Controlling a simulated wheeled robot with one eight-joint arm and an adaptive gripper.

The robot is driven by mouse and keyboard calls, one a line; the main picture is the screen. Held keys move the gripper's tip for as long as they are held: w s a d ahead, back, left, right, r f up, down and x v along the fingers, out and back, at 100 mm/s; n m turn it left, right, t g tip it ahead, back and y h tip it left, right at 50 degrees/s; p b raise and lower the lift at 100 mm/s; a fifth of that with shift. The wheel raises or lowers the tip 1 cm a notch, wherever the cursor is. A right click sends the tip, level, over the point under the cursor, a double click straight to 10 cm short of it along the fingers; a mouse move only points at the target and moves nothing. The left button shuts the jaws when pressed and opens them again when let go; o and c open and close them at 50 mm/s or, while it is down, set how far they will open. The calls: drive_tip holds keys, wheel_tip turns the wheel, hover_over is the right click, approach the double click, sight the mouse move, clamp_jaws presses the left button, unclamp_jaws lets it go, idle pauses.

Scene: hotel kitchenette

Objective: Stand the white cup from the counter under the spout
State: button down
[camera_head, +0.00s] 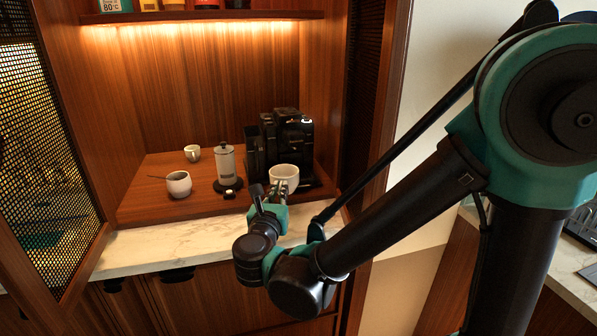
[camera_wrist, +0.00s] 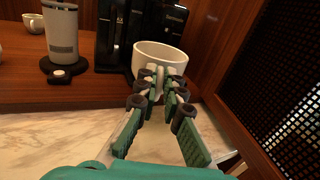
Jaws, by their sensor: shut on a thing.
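The white cup (camera_head: 284,174) is upright in front of the black coffee machine (camera_head: 256,152). My gripper (camera_head: 281,187) is shut on the near side of the cup. In the wrist view the fingertips (camera_wrist: 160,78) meet at the near wall of the cup (camera_wrist: 158,56), whose opening faces up. The coffee machine (camera_wrist: 109,38) stands behind and to the left of the cup there. The spout cannot be made out clearly, and I cannot tell whether the cup touches the wooden shelf (camera_head: 150,207) or is held just above it.
A grey cylindrical grinder or press (camera_head: 226,162) on a dark base stands left of the machine. A white bowl with a spoon (camera_head: 179,184) and another cup (camera_head: 192,153) are further left. The alcove's right wall (camera_wrist: 209,45) is close to the cup. The marble counter strip (camera_head: 170,249) is clear.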

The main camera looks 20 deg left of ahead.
sight(290, 169)
drive_tip(key=w, duration=1.1)
drive_tip(key=shift+a, duration=0.3)
drive_tip(key=w, duration=0.3)
drive_tip(key=shift+w+a+f, duration=0.1)
drive_tip(key=shift+w+a, duration=0.15)
drive_tip(key=shift+w, duration=0.05)
drive_tip(key=shift+s+f, duration=0.15)
drive_tip(key=shift+f, duration=0.5)
drive_tip(key=c, duration=1.6)
unclamp_jaws()
drive_tip(key=shift+f, duration=0.1)
drive_tip(key=shift+c, duration=0.2)
drive_tip(key=shift+s, duration=0.1)
drive_tip(key=s+d, duration=0.1)
drive_tip(key=s, duration=1)
drive_tip(key=shift+s+d+r, duration=0.2)
drive_tip(key=shift+s+d, duration=0.1)
drive_tip(key=shift+s, duration=0.1)
